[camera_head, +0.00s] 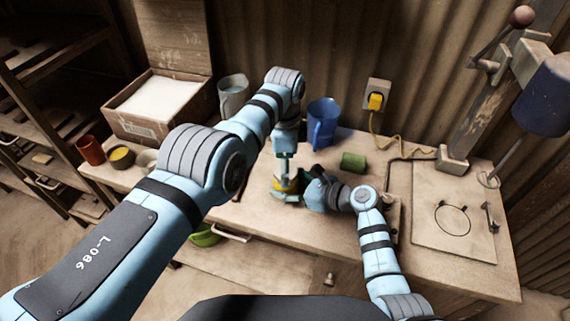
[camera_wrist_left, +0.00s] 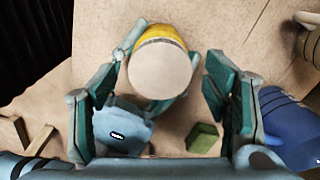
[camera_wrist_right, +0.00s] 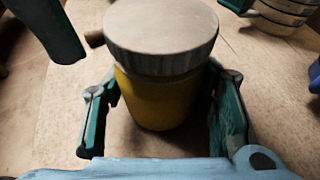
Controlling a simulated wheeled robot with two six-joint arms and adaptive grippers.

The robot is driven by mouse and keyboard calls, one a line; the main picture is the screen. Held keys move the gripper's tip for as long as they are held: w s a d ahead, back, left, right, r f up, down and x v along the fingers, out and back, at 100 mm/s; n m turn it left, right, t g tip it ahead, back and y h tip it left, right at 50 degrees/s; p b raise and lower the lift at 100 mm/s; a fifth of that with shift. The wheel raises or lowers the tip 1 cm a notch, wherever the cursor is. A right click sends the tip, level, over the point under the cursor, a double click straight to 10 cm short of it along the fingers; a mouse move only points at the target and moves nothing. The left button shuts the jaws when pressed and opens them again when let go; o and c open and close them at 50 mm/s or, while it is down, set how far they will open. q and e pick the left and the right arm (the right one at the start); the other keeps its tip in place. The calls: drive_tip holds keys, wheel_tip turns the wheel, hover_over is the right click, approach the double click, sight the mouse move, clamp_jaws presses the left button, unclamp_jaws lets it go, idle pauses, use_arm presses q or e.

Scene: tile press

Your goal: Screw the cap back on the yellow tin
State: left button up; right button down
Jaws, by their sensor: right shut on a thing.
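The yellow tin (camera_wrist_right: 155,98) stands upright between the fingers of my right gripper (camera_wrist_right: 163,115), which is shut on it. The pale round cap (camera_wrist_right: 160,28) sits on top of the tin and looks level; I cannot tell how far its thread is engaged. In the left wrist view the cap (camera_wrist_left: 160,70) covers most of the tin (camera_wrist_left: 160,34). My left gripper (camera_wrist_left: 163,100) is open above the tin, its fingers apart from the cap on both sides. In the head view the arms partly hide the tin (camera_head: 283,186).
A grey mug (camera_head: 232,95) and an open box (camera_head: 150,125) are at the back left. A board with a round outline (camera_head: 440,240) lies at right.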

use_arm(q)
drive_tip(key=shift+r, duration=2.25)
drive_tip(key=shift+o, duration=0.5)
drive_tip(key=o, duration=0.5)
drive_tip(key=shift+c, duration=0.2)
wheel_tip(320, 180, up, 8)
drive_tip(key=shift+f, duration=0.25)
use_arm(e)
drive_tip(key=c, duration=0.6)
unclamp_jaws()
